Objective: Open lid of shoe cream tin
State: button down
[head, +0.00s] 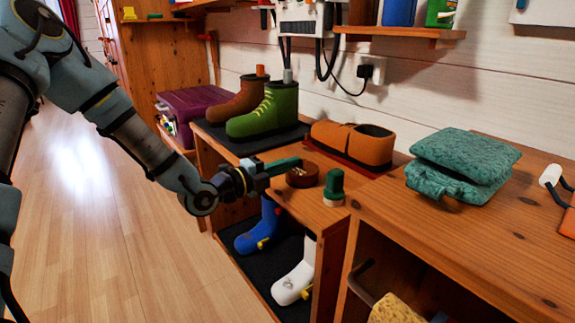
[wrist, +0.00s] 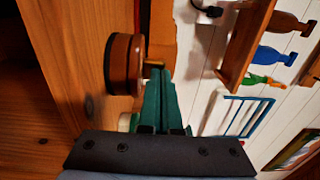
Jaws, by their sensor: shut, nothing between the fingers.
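The shoe cream tin (head: 302,175) is a round brown tin on the wooden bench top, with a small brass-coloured piece on its top. In the wrist view the tin (wrist: 124,64) shows side-on, and its lid looks closed. My gripper (head: 294,162) reaches in from the left, its green fingers shut together and empty. In the wrist view the fingertips (wrist: 157,74) are at the brass piece, just above the lid; I cannot tell whether they touch it.
A green brush (head: 334,186) stands close right of the tin. An orange shoe (head: 350,143) on a red mat is behind. Green and brown boots (head: 266,112) stand at the back left. Folded teal cloth (head: 462,165) lies on the right cabinet. Open floor is at left.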

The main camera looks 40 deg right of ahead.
jog(key=shift+r, duration=0.1)
jog(key=shift+d+r+y+p, duration=0.15)
jog(key=shift+r+y+p, duration=0.1)
jog(key=shift+y+p, duration=0.2)
